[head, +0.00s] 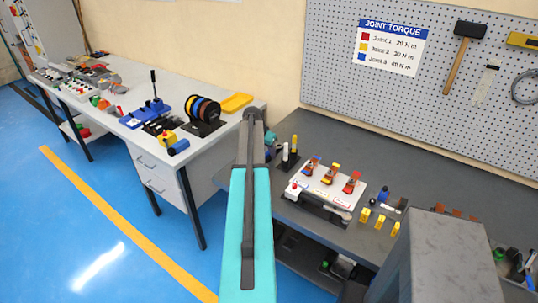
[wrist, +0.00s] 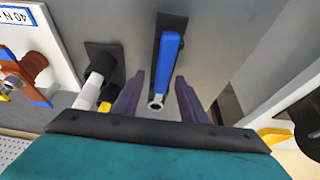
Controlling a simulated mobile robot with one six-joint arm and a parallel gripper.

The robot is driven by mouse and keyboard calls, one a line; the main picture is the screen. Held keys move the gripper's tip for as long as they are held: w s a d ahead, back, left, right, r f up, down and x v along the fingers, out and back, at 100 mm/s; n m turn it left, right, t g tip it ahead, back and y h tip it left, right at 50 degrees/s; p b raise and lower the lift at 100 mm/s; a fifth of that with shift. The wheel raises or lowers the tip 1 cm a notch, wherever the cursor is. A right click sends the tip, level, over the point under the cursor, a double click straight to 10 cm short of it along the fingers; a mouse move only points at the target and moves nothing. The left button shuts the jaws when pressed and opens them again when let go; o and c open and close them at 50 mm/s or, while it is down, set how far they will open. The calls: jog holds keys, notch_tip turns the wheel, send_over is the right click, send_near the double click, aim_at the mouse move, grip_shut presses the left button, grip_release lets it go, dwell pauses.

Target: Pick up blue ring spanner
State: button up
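The blue ring spanner (wrist: 168,62) shows in the wrist view, with a blue handle and a metal ring end towards me. It lies against a narrow black holder (wrist: 172,24). My gripper (wrist: 158,80) is open, with its two dark fingers to the left and right of the spanner. There is a gap on each side, and I cannot tell how deep the spanner is between the fingers. In the head view my arm covers this spot, and I cannot make out the spanner or fingers there.
A black holder with white and yellow-tipped handles (wrist: 95,85) stands close left of my gripper. The white joint board (head: 325,192) with coloured joints is on the grey bench (head: 430,165). A grey box (head: 450,255) stands at front right. Blue floor (head: 90,220) is clear at left.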

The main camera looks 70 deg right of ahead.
aim_at(267, 153)
dwell(0.3)
grip_shut()
jog(key=shift+r, duration=0.1)
jog(key=shift+r, duration=0.25)
notch_tip(267, 153, up, 10)
jog(key=b, duration=0.3)
dwell(0.5)
jog(key=shift+f, duration=0.1)
dwell(0.4)
